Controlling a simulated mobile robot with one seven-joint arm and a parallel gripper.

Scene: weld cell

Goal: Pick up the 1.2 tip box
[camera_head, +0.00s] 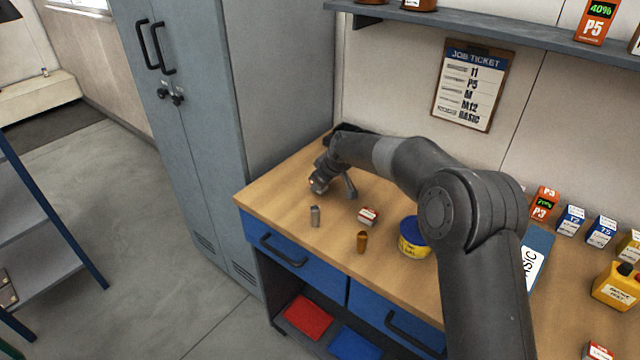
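A small red-and-white box (368,217) lies on the wooden workbench (290,197), right of and nearer the camera than my gripper. Another red-and-white box (598,351) shows at the bottom right edge, partly cut off. Their print is too small to read, so I cannot tell which one is the 1.2 tip box. My gripper (334,191) is over the far left part of the bench, pointing down with its fingers spread. I see nothing between them.
A grey metal cylinder (315,216), a bronze one (362,242) and a yellow tub with a blue lid (413,238) stand near the first box. A blue BASIC binder (537,255), several small boxes and a yellow case (617,287) are right. A grey locker (275,90) borders the bench's left.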

